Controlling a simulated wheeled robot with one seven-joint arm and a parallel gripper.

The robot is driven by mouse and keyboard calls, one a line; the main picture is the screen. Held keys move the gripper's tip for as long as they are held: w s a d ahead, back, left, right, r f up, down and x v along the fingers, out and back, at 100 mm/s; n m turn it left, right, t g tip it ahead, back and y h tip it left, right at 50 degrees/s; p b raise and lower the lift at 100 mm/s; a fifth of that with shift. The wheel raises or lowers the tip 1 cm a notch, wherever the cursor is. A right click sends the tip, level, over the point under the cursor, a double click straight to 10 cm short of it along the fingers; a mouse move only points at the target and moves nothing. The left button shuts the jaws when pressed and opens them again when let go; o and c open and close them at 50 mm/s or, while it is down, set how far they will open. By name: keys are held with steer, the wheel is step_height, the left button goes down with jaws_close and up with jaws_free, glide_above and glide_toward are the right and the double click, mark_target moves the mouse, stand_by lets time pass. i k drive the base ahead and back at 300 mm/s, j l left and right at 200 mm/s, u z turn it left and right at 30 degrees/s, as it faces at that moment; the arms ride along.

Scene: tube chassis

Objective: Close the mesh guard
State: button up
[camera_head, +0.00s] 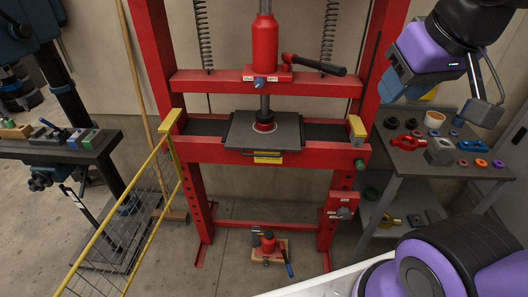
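The mesh guard (135,222) is a yellow-framed wire panel at the lower left. It meets the red press frame (190,150) at its left post, below a yellow bracket (171,121). It stands swung out from the press toward the camera, so the press front is uncovered. Its near lower end runs out of the picture. My gripper (485,110) is at the upper right, above the grey side table and well apart from the guard. It shows side-on, and I cannot tell its finger opening. Nothing is visibly held.
The side table (398,165) at the right carries several small parts. The floor before the press is mostly clear.

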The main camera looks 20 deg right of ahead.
mark_target(69, 276)
steer(key=u, duration=0.95)
steer(key=i+l+u, duration=0.1)
steer(key=u, duration=0.9)
steer(key=l+u, duration=0.1)
steer(key=u, duration=0.85)
steer(key=l+u, duration=0.15)
steer(key=u, duration=0.8)
steer(key=l+u, duration=0.2)
steer(key=l+z, duration=0.1)
steer(key=z, duration=0.35)
steer(key=l+z, duration=0.1)
steer(key=z, duration=0.85)
steer(key=i+l+z, duration=0.1)
steer(key=z, duration=0.35)
steer(key=l+z, duration=0.1)
steer(key=z, duration=0.35)
steer(key=i+z, duration=0.1)
steer(key=z, duration=0.35)
